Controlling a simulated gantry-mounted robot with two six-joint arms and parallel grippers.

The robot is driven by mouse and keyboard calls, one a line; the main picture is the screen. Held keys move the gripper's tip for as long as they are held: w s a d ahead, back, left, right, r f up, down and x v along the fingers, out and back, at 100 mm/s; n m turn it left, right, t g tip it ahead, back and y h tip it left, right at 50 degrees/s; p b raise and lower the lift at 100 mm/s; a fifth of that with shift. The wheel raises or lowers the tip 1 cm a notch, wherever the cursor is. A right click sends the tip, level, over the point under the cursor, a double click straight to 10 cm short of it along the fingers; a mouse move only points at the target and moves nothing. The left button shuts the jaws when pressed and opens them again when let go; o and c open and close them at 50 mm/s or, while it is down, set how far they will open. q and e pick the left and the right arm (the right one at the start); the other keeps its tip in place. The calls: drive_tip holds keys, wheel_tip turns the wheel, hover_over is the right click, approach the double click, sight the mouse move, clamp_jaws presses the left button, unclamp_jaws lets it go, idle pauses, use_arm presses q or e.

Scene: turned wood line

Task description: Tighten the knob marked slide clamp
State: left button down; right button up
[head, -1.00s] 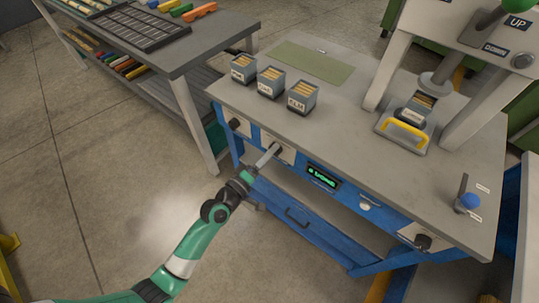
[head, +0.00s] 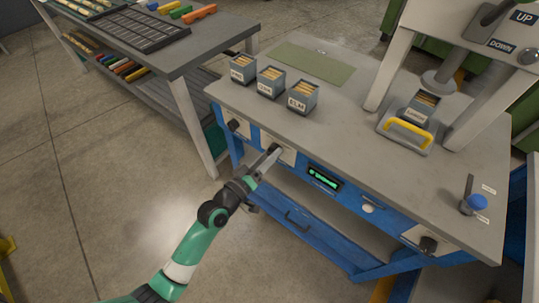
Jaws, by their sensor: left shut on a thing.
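My left gripper (head: 270,155) is shut on the dark middle knob (head: 277,148), which sits on a pale plate on the workbench's blue front panel. The fingers cover much of the knob. Another dark knob (head: 233,125) is to its left on the same panel, and a third knob (head: 428,244) is at the far right. The labels by the knobs are too small to read, so I cannot tell which is marked slide clamp. My right gripper is not in view.
Several labelled boxes of wood pieces, one a box (head: 298,99) marked ELM, stand on the workbench (head: 350,130). A press frame (head: 400,50) with a yellow-handled tray (head: 407,132) is behind. A small lit display (head: 325,178) is right of the gripper. A blue-capped lever (head: 475,203) stands at right.

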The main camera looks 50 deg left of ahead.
use_arm(q)
drive_tip(key=shift+c, duration=1.5)
unclamp_jaws()
drive_tip(key=shift+s, duration=0.1)
drive_tip(key=s+d, duration=0.1)
drive_tip(key=s, duration=1)
drive_tip(key=shift+s+d, duration=0.15)
drive_tip(key=shift+d, duration=0.2)
drive_tip(key=shift+r, duration=0.1)
